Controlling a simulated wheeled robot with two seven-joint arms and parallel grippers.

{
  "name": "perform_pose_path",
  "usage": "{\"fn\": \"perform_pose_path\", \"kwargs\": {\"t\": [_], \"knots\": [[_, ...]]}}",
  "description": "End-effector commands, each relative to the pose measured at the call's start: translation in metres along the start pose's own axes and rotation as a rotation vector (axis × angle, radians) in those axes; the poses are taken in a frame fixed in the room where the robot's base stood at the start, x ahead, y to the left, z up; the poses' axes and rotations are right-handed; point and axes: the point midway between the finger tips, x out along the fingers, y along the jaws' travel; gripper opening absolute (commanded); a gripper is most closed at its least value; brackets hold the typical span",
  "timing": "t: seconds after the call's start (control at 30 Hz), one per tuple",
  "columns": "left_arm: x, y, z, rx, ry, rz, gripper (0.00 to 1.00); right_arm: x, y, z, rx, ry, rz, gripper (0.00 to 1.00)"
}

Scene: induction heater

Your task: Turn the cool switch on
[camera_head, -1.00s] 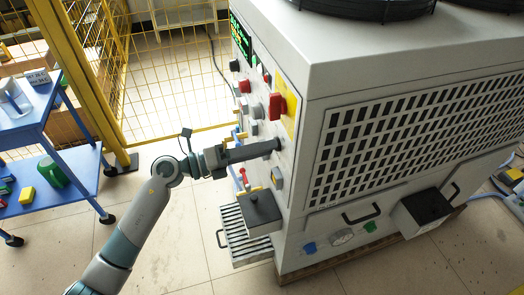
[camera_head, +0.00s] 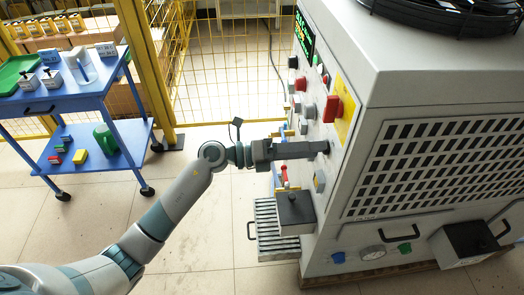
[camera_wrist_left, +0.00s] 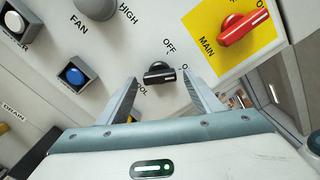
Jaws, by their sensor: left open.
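The cool switch (camera_wrist_left: 160,72) is a small black knob on the pale machine panel, with "OFF" above it and a partly hidden "COOL" label at its lower left. In the wrist view it sits between the two fingers of my left gripper (camera_wrist_left: 162,84), which is open. A gap shows on both sides of the knob. In the head view my left gripper (camera_head: 322,148) reaches from the left to the panel, below the red main switch (camera_head: 331,108). The arm's fingers hide the cool switch there. My right gripper is not in view.
The red main switch on its yellow plate (camera_wrist_left: 205,18) is close to the upper right of the fingers. A blue button (camera_wrist_left: 73,73) and a grey fan knob (camera_wrist_left: 96,8) are at left. Below the arm, a dark box (camera_head: 295,208) juts out. A blue cart (camera_head: 60,100) stands at left.

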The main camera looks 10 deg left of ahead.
Motion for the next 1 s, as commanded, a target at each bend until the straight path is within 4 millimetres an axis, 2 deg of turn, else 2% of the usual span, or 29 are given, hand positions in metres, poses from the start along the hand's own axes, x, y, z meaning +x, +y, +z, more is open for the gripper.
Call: {"fn": "perform_pose_path", "kwargs": {"t": [0.27, 0.6, 0.8, 1.0], "knots": [[-0.026, 0.002, -0.001, 0.000, 0.001, 0.003, 0.59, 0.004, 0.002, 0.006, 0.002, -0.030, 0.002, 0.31], [-0.091, 0.003, -0.002, 0.001, 0.002, 0.005, 0.59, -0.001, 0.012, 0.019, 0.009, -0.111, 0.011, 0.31], [-0.131, 0.004, -0.002, 0.000, 0.001, 0.005, 0.59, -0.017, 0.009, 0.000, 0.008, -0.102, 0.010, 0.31], [-0.160, 0.003, -0.002, -0.001, 0.002, 0.004, 0.59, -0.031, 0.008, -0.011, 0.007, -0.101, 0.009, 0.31]]}}
